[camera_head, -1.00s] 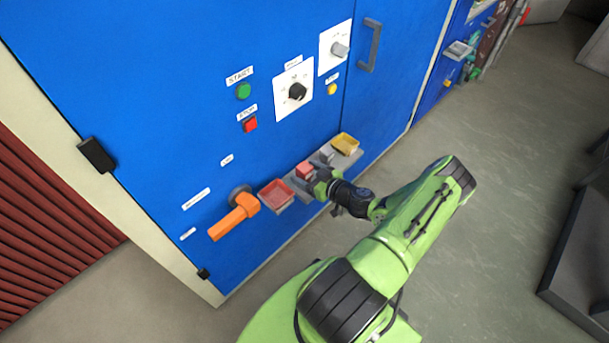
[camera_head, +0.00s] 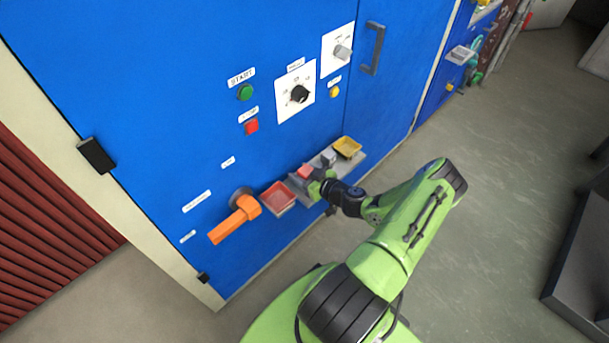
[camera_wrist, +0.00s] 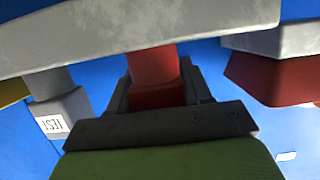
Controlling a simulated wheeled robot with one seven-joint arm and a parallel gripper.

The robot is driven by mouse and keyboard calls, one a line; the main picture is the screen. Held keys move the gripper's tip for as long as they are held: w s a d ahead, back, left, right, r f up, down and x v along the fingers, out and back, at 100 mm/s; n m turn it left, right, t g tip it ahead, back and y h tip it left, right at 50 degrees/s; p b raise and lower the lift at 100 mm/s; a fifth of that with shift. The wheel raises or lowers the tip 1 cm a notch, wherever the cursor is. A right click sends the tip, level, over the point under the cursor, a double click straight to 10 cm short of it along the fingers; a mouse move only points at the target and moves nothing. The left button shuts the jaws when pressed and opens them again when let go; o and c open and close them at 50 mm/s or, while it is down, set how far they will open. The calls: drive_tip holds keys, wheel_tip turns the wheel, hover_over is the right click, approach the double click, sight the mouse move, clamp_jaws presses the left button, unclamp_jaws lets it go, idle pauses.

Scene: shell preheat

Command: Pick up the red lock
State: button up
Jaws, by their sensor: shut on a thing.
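The red lock (camera_head: 304,171) is at the shelf on the blue cabinet front, between the red tray and a grey block. My gripper (camera_head: 315,180) is at the lock and shut on it. In the wrist view the red lock (camera_wrist: 158,92) sits between the two dark fingers of my gripper (camera_wrist: 155,95). The grey shelf crosses the top of that view and hides part of the lock. I cannot tell whether the lock still touches the shelf.
A red tray (camera_head: 280,195) and an orange handle (camera_head: 235,220) are left of the lock. A grey block (camera_head: 328,158) and a yellow tray (camera_head: 347,146) are to its right on the grey shelf (camera_head: 355,162). A grey block marked TEST (camera_wrist: 62,115) shows in the wrist view. Open floor (camera_head: 470,170) lies to the right.

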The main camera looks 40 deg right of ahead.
drive_tip(key=r+p, duration=0.1)
drive_tip(key=r, duration=0.2)
drive_tip(key=r+p, duration=0.2)
drive_tip(key=r, duration=0.2)
drive_tip(key=shift+s+r, duration=0.2)
drive_tip(key=shift+r, duration=0.1)
drive_tip(key=s+p, duration=0.1)
drive_tip(key=s, duration=1.8)
drive_tip(key=shift+s+d+f, duration=0.25)
drive_tip(key=shift+s+f, duration=0.05)
drive_tip(key=shift+s, duration=0.05)
